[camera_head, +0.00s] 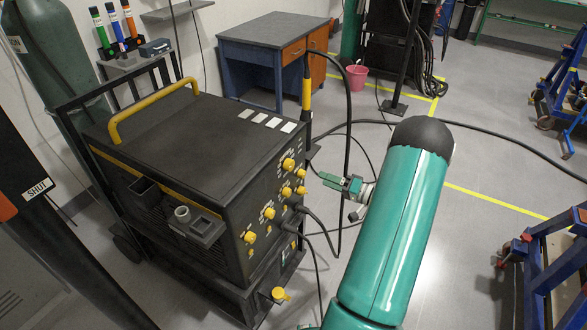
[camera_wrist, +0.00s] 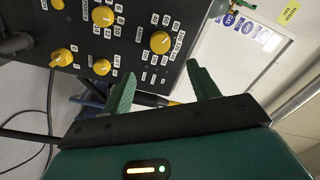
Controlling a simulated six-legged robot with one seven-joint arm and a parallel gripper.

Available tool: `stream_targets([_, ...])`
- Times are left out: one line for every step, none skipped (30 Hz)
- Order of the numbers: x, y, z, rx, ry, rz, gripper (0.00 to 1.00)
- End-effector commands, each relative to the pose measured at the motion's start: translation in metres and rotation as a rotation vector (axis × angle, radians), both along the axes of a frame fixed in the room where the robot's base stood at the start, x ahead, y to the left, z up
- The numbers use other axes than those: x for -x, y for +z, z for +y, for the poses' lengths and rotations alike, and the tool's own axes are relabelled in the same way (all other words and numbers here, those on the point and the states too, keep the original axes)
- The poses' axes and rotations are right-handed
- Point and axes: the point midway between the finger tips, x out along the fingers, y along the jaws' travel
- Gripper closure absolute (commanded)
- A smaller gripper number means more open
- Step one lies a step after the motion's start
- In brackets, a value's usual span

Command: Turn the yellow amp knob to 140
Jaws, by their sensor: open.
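The black machine (camera_head: 185,150) has a front panel with several yellow knobs.
Smaller yellow knobs (camera_wrist: 103,16) lie beside the largest one. Black cables (camera_head: 320,222) leave the lower panel and loop across the floor. A yellow-black torch (camera_head: 306,95) stands upright at the machine's right corner. A blue desk (camera_head: 262,60) is behind. The floor before the panel looks mostly clear.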

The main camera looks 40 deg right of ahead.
Motion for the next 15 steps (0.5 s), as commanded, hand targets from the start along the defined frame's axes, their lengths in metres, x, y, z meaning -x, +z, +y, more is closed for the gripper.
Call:
stream_targets([-0.008, 0.000, 0.004, 0.000, 0.003, -0.001, 0.40])
stream_targets([-0.014, 0.000, 0.006, 0.000, 0.003, -0.001, 0.40])
stream_targets([-0.021, 0.001, 0.008, -0.001, 0.003, -0.002, 0.40])
stream_targets([-0.027, 0.001, 0.010, 0.000, 0.004, -0.001, 0.40])
stream_targets([-0.032, 0.000, 0.012, 0.000, 0.004, 0.000, 0.40])
stream_targets([-0.040, 0.000, 0.015, -0.001, 0.003, -0.002, 0.40])
stream_targets([-0.045, 0.000, 0.017, 0.000, 0.004, -0.001, 0.40])
stream_targets([-0.051, 0.000, 0.019, 0.000, 0.004, 0.000, 0.40])
stream_targets([-0.059, 0.000, 0.022, -0.001, 0.004, 0.000, 0.40])
stream_targets([-0.064, 0.000, 0.024, -0.001, 0.005, 0.000, 0.40])
stream_targets([-0.070, 0.000, 0.026, 0.000, 0.005, -0.001, 0.40])
stream_targets([-0.078, 0.000, 0.028, 0.000, 0.005, -0.001, 0.40])
stream_targets([-0.083, 0.000, 0.030, 0.000, 0.005, -0.001, 0.40])
stream_targets([-0.088, 0.000, 0.032, 0.000, 0.006, 0.000, 0.40])
stream_targets([-0.093, 0.000, 0.034, 0.000, 0.006, 0.000, 0.40])
